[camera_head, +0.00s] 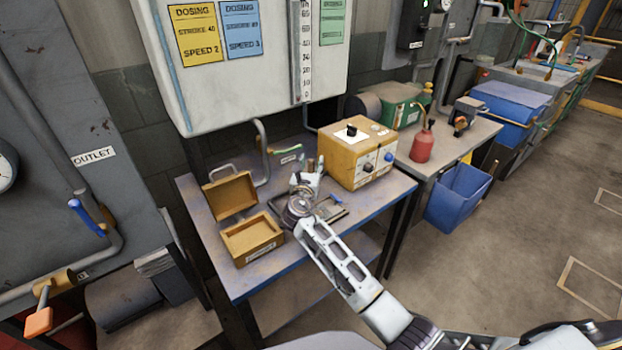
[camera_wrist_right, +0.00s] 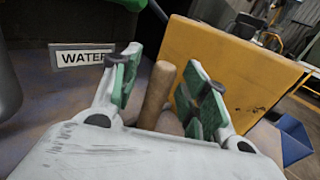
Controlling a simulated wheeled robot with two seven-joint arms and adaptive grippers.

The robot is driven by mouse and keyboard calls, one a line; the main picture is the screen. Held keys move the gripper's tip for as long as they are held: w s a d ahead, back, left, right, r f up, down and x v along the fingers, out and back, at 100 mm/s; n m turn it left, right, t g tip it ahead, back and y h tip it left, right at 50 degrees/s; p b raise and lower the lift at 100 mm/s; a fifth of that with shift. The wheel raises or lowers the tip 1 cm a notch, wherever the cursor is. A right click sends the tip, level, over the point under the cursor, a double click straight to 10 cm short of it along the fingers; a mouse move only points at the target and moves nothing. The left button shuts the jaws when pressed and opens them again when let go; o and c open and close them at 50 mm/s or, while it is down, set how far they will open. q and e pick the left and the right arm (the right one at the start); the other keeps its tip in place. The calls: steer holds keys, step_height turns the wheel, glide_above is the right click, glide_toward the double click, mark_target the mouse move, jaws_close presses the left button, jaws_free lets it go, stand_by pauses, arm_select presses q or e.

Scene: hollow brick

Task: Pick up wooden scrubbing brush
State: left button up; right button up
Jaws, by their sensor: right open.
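The scrubbing brush shows in the right wrist view as a plain wooden handle (camera_wrist_right: 156,92), standing up at a slight tilt between my fingers. The rest of it is hidden behind the gripper body. My right gripper (camera_wrist_right: 160,88) is open, with one green-padded finger on each side of the handle, and gaps show beside it. In the head view my right gripper (camera_head: 308,180) is over the workbench (camera_head: 225,268), left of the yellow box, and I cannot make out the brush there. My left gripper is not in view.
The yellow control box (camera_head: 352,155) stands close right of my gripper. An open wooden box (camera_head: 252,238) is to the left. A dark tray (camera_head: 330,208) lies beside my wrist. A red oil can (camera_head: 421,146) and blue bin (camera_head: 460,196) are farther right.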

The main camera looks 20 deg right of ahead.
steer(key=shift+c, duration=1.5)
jaws_close()
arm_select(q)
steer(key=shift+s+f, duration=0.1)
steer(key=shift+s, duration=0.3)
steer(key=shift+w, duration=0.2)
arm_select(e)
steer(key=shift+r, duration=0.15)
steer(key=shift+r, duration=0.6)
step_height(320, 180, up, 10)
steer(key=p, duration=0.2)
steer(key=shift+r+p, duration=0.25)
steer(key=shift+p, duration=0.15)
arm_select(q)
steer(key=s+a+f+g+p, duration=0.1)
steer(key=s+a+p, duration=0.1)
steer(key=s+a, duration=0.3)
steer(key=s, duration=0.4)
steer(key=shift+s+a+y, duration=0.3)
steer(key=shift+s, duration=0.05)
arm_select(e)
step_height(320, 180, up, 16)
